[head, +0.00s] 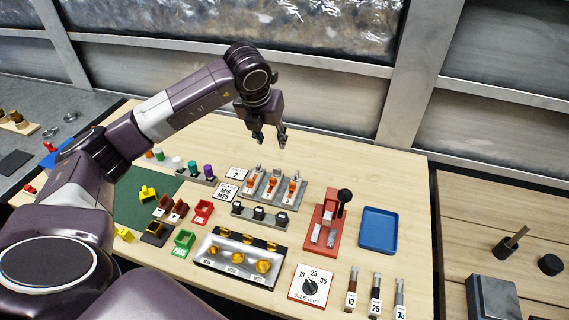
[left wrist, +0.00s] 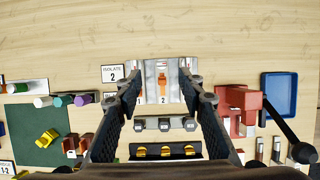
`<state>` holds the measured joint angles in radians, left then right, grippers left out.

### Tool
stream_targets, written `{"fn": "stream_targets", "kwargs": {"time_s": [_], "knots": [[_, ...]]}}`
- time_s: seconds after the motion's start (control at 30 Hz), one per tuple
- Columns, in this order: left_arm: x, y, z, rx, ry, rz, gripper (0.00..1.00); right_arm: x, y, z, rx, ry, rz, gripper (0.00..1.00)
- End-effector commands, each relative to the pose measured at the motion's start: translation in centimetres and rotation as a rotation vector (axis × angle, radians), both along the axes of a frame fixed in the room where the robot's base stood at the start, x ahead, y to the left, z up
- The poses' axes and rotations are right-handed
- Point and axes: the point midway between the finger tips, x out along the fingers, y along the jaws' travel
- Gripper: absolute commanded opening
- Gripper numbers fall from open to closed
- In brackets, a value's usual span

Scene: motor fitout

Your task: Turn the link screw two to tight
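The grey link block (head: 262,195) stands on the bench with three orange links in a row, labelled 1, 2 and 3, each with a silver piece at its far end. The middle link, number two (head: 272,184), also shows in the left wrist view (left wrist: 162,90), between my fingers. My left gripper (head: 270,139) is open and empty, pointing down above the bench, beyond and clear of the block. In the left wrist view its fingers (left wrist: 159,80) cover parts of links 1 and 3. How tight screw two is cannot be told. My right gripper is not in view.
An isolate card marked 2 (head: 235,174) lies left of the block. A grey rail with black clamps (head: 258,214) and a tray of gold parts (head: 211,259) lie nearer. A red lever stand (head: 323,222) and blue tray (head: 379,230) are to the right.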

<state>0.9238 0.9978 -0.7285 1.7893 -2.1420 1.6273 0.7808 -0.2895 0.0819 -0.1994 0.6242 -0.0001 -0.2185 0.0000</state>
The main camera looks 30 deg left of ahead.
Motion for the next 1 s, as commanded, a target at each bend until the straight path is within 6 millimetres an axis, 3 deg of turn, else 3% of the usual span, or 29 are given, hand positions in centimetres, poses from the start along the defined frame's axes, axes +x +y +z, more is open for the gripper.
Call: {"fn": "stream_targets", "kwargs": {"time_s": [0.03,0.5,0.73,1.0], "knots": [[0.0,0.0,-1.2,0.000,0.000,0.000,0.36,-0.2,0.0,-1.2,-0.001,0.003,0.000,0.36],[0.0,-0.1,-6.9,-0.001,0.000,-0.001,0.36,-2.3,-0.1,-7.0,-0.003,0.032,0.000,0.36],[0.3,0.0,-8.0,-0.002,0.004,0.000,0.36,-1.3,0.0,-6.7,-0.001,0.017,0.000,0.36],[1.9,0.4,-11.9,-0.002,0.005,-0.001,0.36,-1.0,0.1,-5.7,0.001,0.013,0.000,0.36]]}}
